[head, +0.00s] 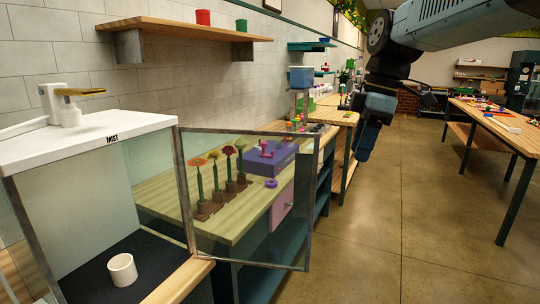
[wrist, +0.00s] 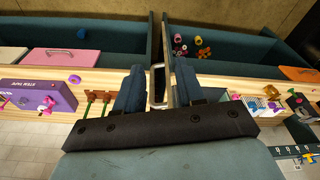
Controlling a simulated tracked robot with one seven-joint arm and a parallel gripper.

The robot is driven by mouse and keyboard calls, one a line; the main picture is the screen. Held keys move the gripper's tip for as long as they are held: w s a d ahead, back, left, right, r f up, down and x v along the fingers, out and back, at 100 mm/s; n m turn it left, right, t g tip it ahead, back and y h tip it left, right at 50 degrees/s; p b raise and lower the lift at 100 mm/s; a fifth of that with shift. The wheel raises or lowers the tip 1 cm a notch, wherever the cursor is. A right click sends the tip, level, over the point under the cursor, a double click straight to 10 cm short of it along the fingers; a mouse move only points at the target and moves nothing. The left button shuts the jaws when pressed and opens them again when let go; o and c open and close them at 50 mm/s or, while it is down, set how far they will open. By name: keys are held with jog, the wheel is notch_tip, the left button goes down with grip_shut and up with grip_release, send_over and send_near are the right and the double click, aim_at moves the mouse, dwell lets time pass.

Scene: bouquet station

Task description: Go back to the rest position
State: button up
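My gripper (head: 363,143) hangs at the upper right of the head view, to the right of the open glass door and apart from it in the picture. In the wrist view its two fingers (wrist: 157,72) stand apart with a gap between them. A dark upright frame with a pale metal loop (wrist: 158,84) shows in that gap; I cannot tell how far off it is or whether a finger touches it. Nothing is clearly gripped.
The glass door (head: 312,200) of the mist cabinet (head: 95,128) stands open over the workbench. A white cup (head: 122,270) stands inside the cabinet. Potted flowers (head: 215,187) and a purple box (head: 268,158) stand on the bench. A table (head: 500,128) is at right; the floor (head: 385,235) between is clear.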

jog(key=s+d+f+m+t+h, duration=0.1)
jog(key=s+f+m, duration=0.3)
jog(key=m, duration=0.4)
jog(key=s+d+f+m+t+h, duration=0.1)
jog(key=s+d+f+m+t, duration=0.2)
jog(key=s+m, duration=0.4)
jog(key=shift+d+f+m+t, duration=0.35)
jog(key=shift+f+m+t, duration=0.15)
jog(key=shift+f+t, duration=0.15)
jog(key=shift+d, duration=0.1)
